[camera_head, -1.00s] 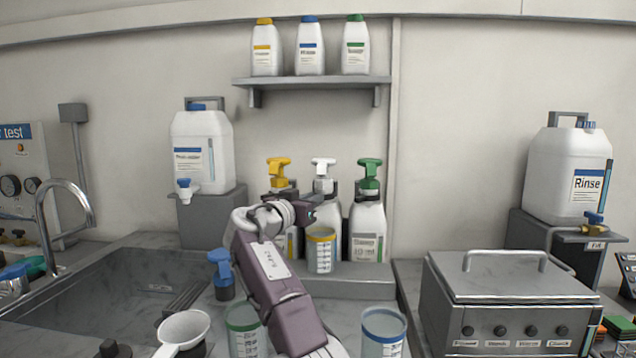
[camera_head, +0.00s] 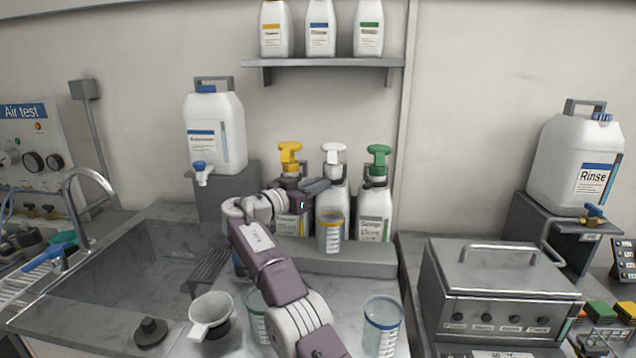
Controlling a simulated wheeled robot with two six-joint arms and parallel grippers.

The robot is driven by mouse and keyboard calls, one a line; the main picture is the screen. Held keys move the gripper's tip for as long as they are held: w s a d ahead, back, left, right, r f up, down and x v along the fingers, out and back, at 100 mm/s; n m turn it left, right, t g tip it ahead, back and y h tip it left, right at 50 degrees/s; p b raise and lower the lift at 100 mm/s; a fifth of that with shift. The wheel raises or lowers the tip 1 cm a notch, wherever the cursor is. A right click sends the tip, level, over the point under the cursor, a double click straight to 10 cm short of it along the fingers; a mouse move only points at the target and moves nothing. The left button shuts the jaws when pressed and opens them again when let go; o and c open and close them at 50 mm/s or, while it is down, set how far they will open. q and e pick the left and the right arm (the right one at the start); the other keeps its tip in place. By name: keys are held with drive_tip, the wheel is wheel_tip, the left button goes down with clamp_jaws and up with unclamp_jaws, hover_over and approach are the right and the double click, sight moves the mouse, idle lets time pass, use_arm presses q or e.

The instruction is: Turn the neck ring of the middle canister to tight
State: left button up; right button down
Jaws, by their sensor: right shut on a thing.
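Three white pump canisters stand on a grey ledge at the back, with yellow, white and green pump heads. The middle canister (camera_head: 337,200) has the white head (camera_head: 333,153) and stands upright. Its neck ring is largely hidden behind my gripper's dark jaws. My right gripper (camera_head: 318,186) comes up from the bottom centre and is shut at the middle canister's neck, just under the pump head. It partly covers the yellow-headed canister (camera_head: 295,222). The green-headed canister (camera_head: 374,215) stands clear on the right. My left gripper is not in view.
A yellow-rimmed cup (camera_head: 329,235) stands before the middle canister, close to my gripper. A blue-rimmed cup (camera_head: 383,325) and a white scoop (camera_head: 211,312) sit on the front counter. A sink (camera_head: 130,275) is left, a grey lidded unit (camera_head: 500,285) right.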

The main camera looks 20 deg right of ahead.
drive_tip(key=shift+f, duration=0.1)
drive_tip(key=c, duration=1.7)
unclamp_jaws()
drive_tip(key=b+v, duration=0.2)
drive_tip(key=v, duration=0.7)
